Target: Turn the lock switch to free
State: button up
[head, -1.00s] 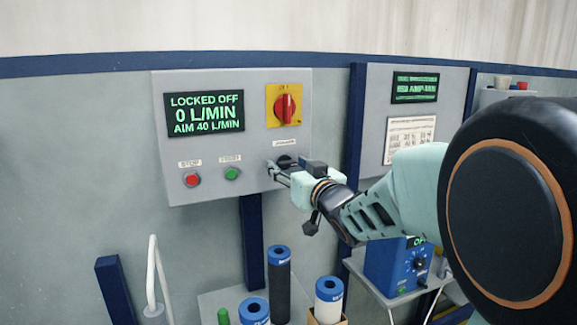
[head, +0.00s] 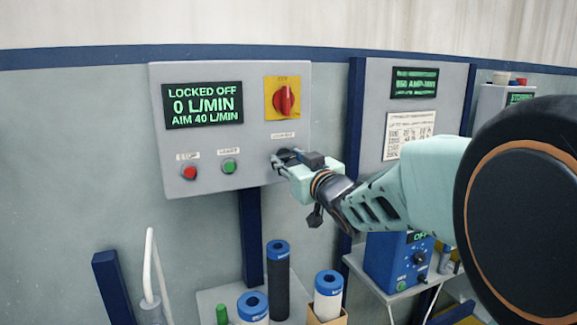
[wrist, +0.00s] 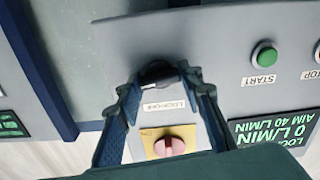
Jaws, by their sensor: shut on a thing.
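The lock switch is a small black knob (head: 287,153) at the lower right of the grey control panel (head: 235,80); it also shows in the wrist view (wrist: 158,73). A small white label (wrist: 163,106) sits beside it. My gripper (head: 281,160) reaches in from the right, and its two fingertips (wrist: 158,82) are shut on the knob from either side. The fingers partly hide the knob in the head view. The panel's display (head: 203,105) reads "LOCKED OFF, 0 L/MIN, AIM 40 L/MIN".
A red rotary switch (head: 284,99) on a yellow plate is above the knob. A red stop button (head: 189,172) and green start button (head: 229,166) are to its left. Blue-topped cylinders (head: 278,285) stand below. A blue power unit (head: 397,265) is at the lower right.

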jog(key=n+b, duration=0.7)
jog(key=n, duration=0.1)
jog(key=shift+f, duration=0.15)
jog(key=n+b, duration=0.3)
jog(key=n, duration=0.1)
jog(key=shift+n, duration=0.3)
jog(key=shift+r+n+b, duration=0.2)
jog(key=shift+n+b, duration=0.8)
jog(key=shift+n, duration=0.8)
jog(key=o, duration=1.2)
jog(key=shift+c, duration=0.2)
